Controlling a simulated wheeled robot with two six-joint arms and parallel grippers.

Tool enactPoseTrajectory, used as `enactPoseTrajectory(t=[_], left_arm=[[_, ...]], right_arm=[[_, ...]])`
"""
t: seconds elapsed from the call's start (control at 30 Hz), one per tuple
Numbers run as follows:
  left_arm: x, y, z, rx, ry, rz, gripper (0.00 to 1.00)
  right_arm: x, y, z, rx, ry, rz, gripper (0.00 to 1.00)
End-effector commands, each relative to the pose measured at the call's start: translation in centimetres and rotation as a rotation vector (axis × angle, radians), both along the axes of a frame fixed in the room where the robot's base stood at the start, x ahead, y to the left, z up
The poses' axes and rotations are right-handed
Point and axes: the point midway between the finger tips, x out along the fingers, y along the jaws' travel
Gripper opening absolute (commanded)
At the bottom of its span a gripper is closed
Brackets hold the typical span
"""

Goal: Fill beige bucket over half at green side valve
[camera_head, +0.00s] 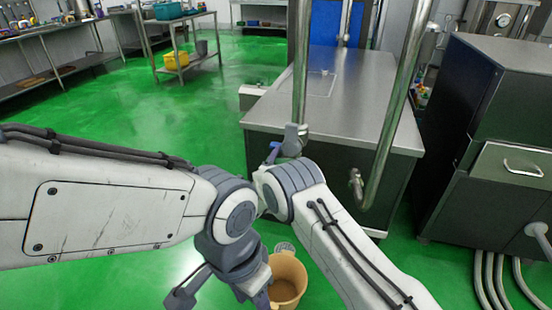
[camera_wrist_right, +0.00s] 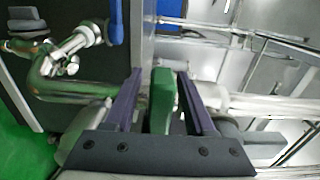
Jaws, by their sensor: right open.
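The beige bucket (camera_head: 287,283) stands upright at the bottom centre of the head view, its opening facing up. Its inside looks brownish, and I cannot tell a fill level. My left gripper (camera_head: 250,288) is low at the bucket's left side; its fingertips are hidden, so its hold is unclear. My right gripper (camera_head: 291,140) is at the pipework by the steel cabinet, partly hidden by its arm. In the right wrist view, its open jaws (camera_wrist_right: 160,72) stand either side of the green valve handle (camera_wrist_right: 162,100), with gaps visible.
A steel cabinet (camera_head: 345,90) stands ahead, with vertical pipes (camera_head: 395,110) before it. A blue handle (camera_wrist_right: 116,20) is near the green one. A machine (camera_head: 510,110) and hoses are at right. A wheeled table (camera_head: 185,50) stands far left. Green floor is open at left.

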Motion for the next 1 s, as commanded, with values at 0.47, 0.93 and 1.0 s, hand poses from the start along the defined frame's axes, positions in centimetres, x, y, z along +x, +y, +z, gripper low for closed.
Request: enactPoseTrajectory(t=[0.47, 0.93, 1.0], left_arm=[[0.00, 0.00, -0.03, 0.000, 0.000, 0.000, 0.50], [0.00, 0.00, -0.03, 0.000, 0.000, 0.000, 0.50], [0.00, 0.00, -0.03, 0.000, 0.000, 0.000, 0.50]], right_arm=[[0.39, -0.03, 0.00, -0.001, 0.000, 0.001, 0.01], [0.36, 0.03, -0.03, -0.001, 0.001, 0.002, 0.00], [0.35, 0.03, -0.04, -0.001, 0.001, 0.002, 0.00]])
